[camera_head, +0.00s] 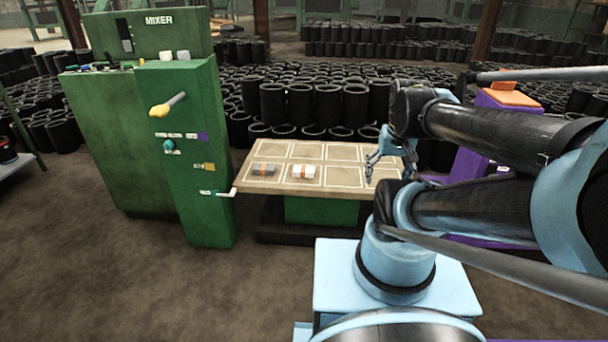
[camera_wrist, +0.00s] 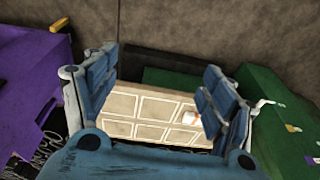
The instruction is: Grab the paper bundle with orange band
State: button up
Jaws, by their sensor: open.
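A white paper bundle with an orange band (camera_head: 304,172) lies on the board table (camera_head: 263,187), in a front-row marked square. My gripper (camera_head: 373,165) is open and empty above the right part of the table, to the right of both bundles. In the wrist view, my gripper's spread fingers (camera_wrist: 157,80) frame the table (camera_wrist: 122,104). The white bundle (camera_wrist: 189,118) shows there beside the right finger, which hides part of it. The grey bundle is not visible there.
A green mixer cabinet (camera_head: 195,150) with a protruding handle (camera_head: 226,194) stands left of the table. A purple machine with an orange top (camera_head: 512,97) stands to the right. Black rubber sleeves (camera_head: 300,103) are packed behind the table. Several squares on the table are empty.

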jog(key=w+a+r+m+y, duration=0.1)
jog(key=w+a+r+m, duration=0.15)
jog(key=w, duration=0.75)
jog(key=w+a+r+m+g, duration=0.1)
jog(key=w+a+m, duration=0.25)
jog(key=w, duration=0.55)
jog(key=w+a+r+m+y, duration=0.1)
jog(key=w+a+m, duration=0.2)
jog(key=w, duration=0.7)
jog(key=m+g+y, duration=0.1)
jog(key=m+y, duration=0.1)
jog(key=m, duration=0.7)
send_over(304, 169)
jog(key=d, duration=0.3)
jog(key=f, duration=2)
jog(key=w+f, duration=0.1)
jog(key=f, duration=0.9)
jog(key=shift+s+a+x, duration=0.15)
jog(key=shift+x, duration=1.25)
jog(key=shift+s+a+x, duration=0.1)
jog(key=shift+s+x, duration=0.1)
jog(key=shift+x, duration=1.2)
jog(key=shift+a+f, duration=0.15)
jog(key=shift+f, duration=0.15)
jog(key=shift+f, duration=0.25)
